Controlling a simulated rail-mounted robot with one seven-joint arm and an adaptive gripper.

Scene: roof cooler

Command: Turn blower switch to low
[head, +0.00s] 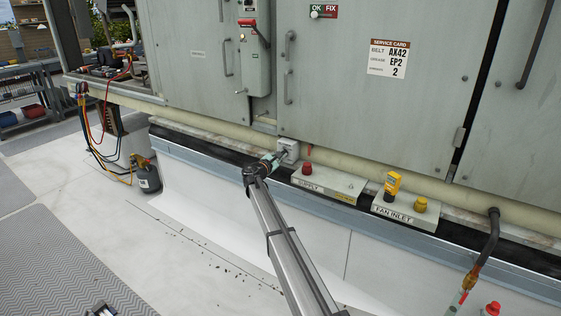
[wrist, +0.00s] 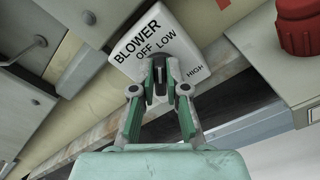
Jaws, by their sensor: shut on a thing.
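The blower switch is a small pale box (head: 288,148) low on the cabinet in the head view. In the wrist view its white face (wrist: 138,42) reads BLOWER, OFF, LOW and HIGH, tilted in the picture. My gripper (wrist: 160,88) has its green-and-grey fingers closed around the dark switch knob (wrist: 159,76), below the OFF and LOW words. The fingertips hide much of the knob, so I cannot tell exactly which mark it points to.
A red knob (wrist: 299,25) stands on a box to the right, the supply box (head: 328,181) in the head view. Cabinet doors (head: 380,80) rise above. The floor at left is mostly clear.

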